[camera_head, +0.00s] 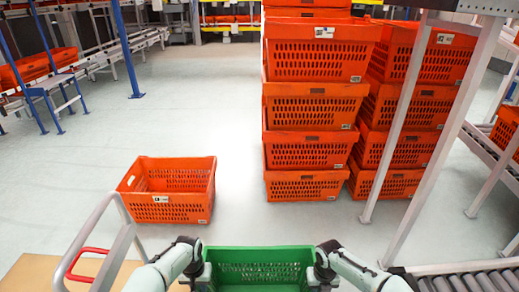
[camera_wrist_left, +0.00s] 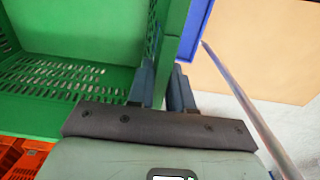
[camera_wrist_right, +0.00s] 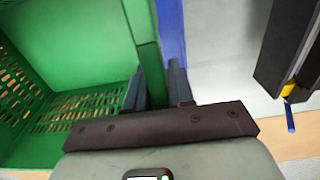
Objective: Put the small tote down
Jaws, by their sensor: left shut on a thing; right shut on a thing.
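The small green tote (camera_head: 258,254) is at the bottom middle of the head view, in front of me, held between both arms. My left gripper (camera_head: 203,274) is shut on its left side wall; in the left wrist view the fingers (camera_wrist_left: 166,88) pinch the green wall (camera_wrist_left: 178,35). My right gripper (camera_head: 320,272) is shut on the right side wall; in the right wrist view the fingers (camera_wrist_right: 158,88) pinch the green wall (camera_wrist_right: 142,30). The tote's inside looks empty where it shows. What is directly under the tote is mostly hidden.
A lone orange tote (camera_head: 180,208) sits on the floor ahead. Tall stacks of orange totes (camera_head: 305,152) stand right of it. A cart with a tan board (camera_head: 30,272) and grey handle (camera_head: 118,250) is at lower left. A roller conveyor (camera_head: 470,281) is at lower right. Floor between is clear.

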